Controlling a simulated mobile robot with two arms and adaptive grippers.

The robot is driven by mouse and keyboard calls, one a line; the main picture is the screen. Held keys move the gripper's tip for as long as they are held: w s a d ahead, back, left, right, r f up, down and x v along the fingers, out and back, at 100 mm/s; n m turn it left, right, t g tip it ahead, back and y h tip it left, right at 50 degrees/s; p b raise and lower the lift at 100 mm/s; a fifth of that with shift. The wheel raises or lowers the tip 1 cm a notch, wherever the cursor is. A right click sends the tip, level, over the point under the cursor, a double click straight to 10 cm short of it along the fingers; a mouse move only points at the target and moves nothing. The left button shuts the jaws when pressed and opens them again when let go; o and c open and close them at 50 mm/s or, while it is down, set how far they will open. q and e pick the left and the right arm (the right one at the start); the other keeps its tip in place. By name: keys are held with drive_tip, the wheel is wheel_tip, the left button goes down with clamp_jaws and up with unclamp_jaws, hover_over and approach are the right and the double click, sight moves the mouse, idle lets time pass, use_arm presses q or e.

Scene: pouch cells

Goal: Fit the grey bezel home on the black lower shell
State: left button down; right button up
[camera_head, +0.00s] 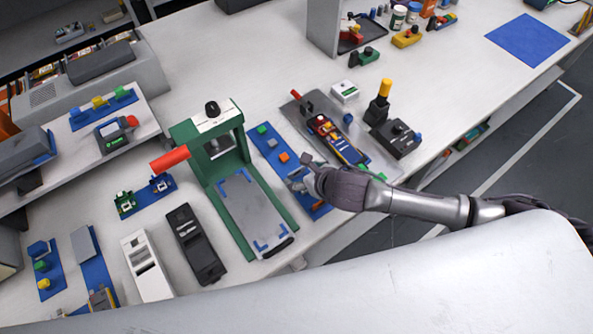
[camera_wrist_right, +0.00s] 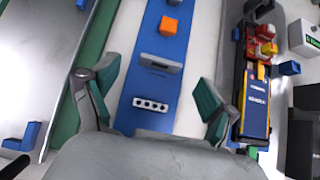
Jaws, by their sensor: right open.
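My right gripper (camera_head: 300,178) is open and empty over the near part of a blue strip. In the right wrist view its green-padded fingers (camera_wrist_right: 150,90) stand apart on either side of the strip. Between them on the strip lie a grey slotted piece (camera_wrist_right: 161,64), which looks like the grey bezel, and a grey piece with a row of holes (camera_wrist_right: 151,104). I cannot tell for certain which is the bezel. A long black shell (camera_head: 190,236), which looks like the black lower shell, lies on the table left of the green press. My left gripper is not in view.
The green press (camera_head: 222,168) with a red handle stands between the shell and the strip. A white shell (camera_head: 142,270) lies left of the black one. An orange block (camera_wrist_right: 168,25) sits farther along the strip. A grey tray with a blue-yellow assembly (camera_head: 335,140) lies right.

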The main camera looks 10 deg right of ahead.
sight(297, 170)
drive_tip(key=x, duration=0.4)
drive_tip(key=shift+w+a+p, duration=0.1)
drive_tip(key=shift+w+p, duration=0.25)
drive_tip(key=shift+w, duration=0.05)
drive_tip(key=c, duration=0.9)
